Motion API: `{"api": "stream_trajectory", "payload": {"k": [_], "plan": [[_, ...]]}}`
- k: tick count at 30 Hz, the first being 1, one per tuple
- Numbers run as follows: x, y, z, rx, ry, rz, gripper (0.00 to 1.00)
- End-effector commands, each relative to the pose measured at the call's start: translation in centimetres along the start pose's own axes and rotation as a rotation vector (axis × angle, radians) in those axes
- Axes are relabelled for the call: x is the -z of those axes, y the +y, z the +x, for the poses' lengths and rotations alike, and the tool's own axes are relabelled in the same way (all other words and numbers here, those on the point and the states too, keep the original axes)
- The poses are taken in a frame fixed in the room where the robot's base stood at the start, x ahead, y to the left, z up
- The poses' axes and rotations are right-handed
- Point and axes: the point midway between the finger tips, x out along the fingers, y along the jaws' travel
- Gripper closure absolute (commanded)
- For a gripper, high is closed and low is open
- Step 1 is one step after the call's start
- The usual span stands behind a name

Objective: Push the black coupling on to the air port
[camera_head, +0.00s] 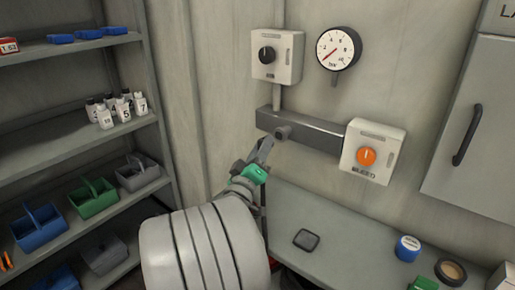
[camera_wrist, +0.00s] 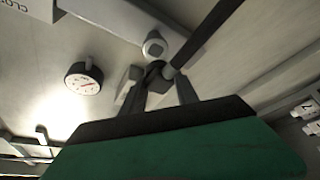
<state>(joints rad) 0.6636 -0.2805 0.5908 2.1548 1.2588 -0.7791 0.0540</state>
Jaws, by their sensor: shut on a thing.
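The air port (camera_head: 283,132) is a grey round stub on the front of the grey wall rail. It shows in the wrist view (camera_wrist: 155,46) as a pale faceted end with a dark centre. My gripper (camera_head: 265,146) is below and left of the port, in front of the wall. In the wrist view my gripper (camera_wrist: 160,82) is shut on the black coupling (camera_wrist: 154,71), held at the fingertips. The coupling appears beside the port, not around it. Their gap in depth is unclear. In the head view the fingers largely hide the coupling.
The rail (camera_head: 318,134) runs between a black-knob box (camera_head: 289,47) and an orange-knob box (camera_head: 383,134). A gauge (camera_head: 339,48) hangs above. A dark hose (camera_wrist: 212,28) trails from the coupling. A bench (camera_head: 345,240) stands below; shelves (camera_head: 75,140) stand left.

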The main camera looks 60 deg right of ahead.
Motion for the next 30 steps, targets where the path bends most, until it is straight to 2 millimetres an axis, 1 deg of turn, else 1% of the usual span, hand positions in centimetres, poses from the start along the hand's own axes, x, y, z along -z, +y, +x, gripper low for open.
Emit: {"api": "stream_trajectory", "payload": {"k": [1, 6, 12, 30], "plan": [[-0.1, 0.3, 0.6, -0.002, -0.002, -0.001, 0.99], [-0.7, 0.2, 2.1, -0.001, -0.002, -0.001, 0.99], [-1.2, 0.1, 3.1, -0.001, -0.001, 0.001, 0.99], [-1.3, 0.0, 3.2, -0.001, 0.001, 0.001, 0.99]]}}
